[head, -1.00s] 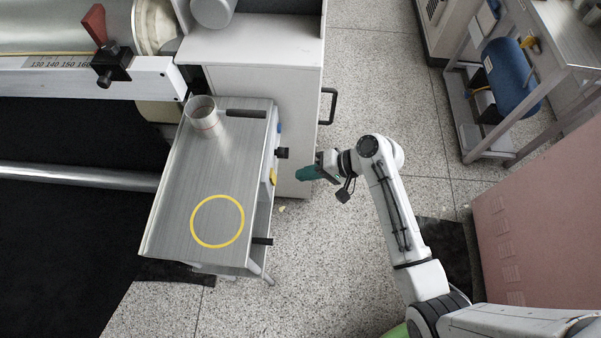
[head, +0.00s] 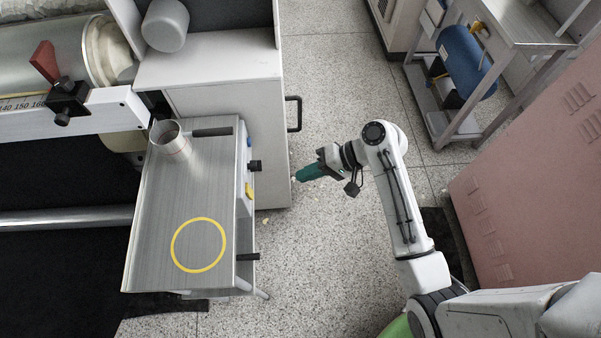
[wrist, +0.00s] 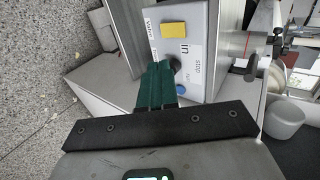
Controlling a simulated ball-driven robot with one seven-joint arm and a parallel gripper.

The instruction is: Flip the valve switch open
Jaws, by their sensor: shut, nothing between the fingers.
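The valve switch appears to be the black knob (head: 255,166) on the right side of the metal control stand. In the wrist view a dark round knob (wrist: 176,62) shows on the grey panel (wrist: 205,35), partly hidden behind my fingers. My gripper (head: 298,178) has green fingers that are shut and empty. It is to the right of the panel in the head view, with a clear gap. In the wrist view the gripper (wrist: 158,70) points at the panel, its tips overlapping the knob's edge. I cannot read the knob's setting.
The panel also carries a yellow button (wrist: 173,29) and a blue button (wrist: 181,89). A grey cabinet (head: 225,72) with a black handle (head: 294,114) stands behind. Open floor lies between stand and arm.

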